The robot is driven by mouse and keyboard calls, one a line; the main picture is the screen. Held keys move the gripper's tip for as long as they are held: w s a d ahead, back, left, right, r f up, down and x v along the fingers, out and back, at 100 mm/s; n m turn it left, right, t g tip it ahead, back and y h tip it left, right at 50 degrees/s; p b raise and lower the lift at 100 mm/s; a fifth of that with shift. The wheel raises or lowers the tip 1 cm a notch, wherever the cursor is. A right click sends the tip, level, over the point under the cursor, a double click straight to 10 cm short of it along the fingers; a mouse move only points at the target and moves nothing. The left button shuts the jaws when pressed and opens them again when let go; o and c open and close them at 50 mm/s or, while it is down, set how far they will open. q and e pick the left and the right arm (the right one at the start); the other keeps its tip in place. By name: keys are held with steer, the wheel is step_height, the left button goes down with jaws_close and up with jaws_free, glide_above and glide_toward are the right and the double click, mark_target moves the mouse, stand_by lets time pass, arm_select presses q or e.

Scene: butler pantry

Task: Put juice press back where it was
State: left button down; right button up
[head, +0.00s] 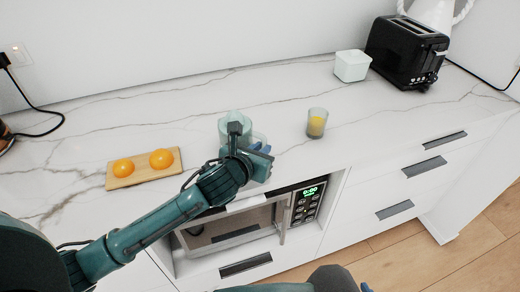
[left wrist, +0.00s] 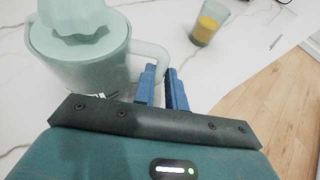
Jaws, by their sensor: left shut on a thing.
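The juice press (head: 232,120) is a pale green translucent jug with a ribbed cone on top. It is at the counter's front edge in the head view, partly hidden behind my left wrist. It fills the upper left of the left wrist view (left wrist: 82,50), roughly upright. My left gripper (head: 260,150) has its blue fingers (left wrist: 162,86) closed on the press's handle, on the jug's right side. I cannot tell whether the jug's base touches the counter. Part of my right arm shows at the bottom edge, with a blue bit (head: 365,287) that may be its gripper; its jaws cannot be made out.
A glass of yellow juice (head: 316,123) stands right of the press. A wooden board (head: 127,182) with two orange fruits lies left. A white box (head: 352,66) and black toaster (head: 405,52) stand back right. The counter behind the press is clear.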

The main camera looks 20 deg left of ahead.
arm_select(q)
steer(key=c, duration=1.9)
jaws_free()
steer(key=shift+f, duration=0.15)
steer(key=o, duration=0.5)
steer(key=shift+c, duration=0.2)
steer(key=shift+s+r, duration=0.2)
steer(key=v, duration=1.1)
steer(key=s+f+n+g, duration=0.1)
steer(key=s+f+n, duration=0.3)
steer(key=n, duration=0.7)
steer(key=s+f+n+g, duration=0.1)
steer(key=s+f+n, duration=0.3)
steer(key=f+n, duration=0.5)
steer(key=s+f+n, duration=0.4)
steer(key=f+n, duration=0.3)
steer(key=n, duration=0.8)
steer(key=shift+d+f+g+h, duration=0.2)
steer(key=shift+g+h, duration=0.1)
steer(key=shift+g, duration=0.1)
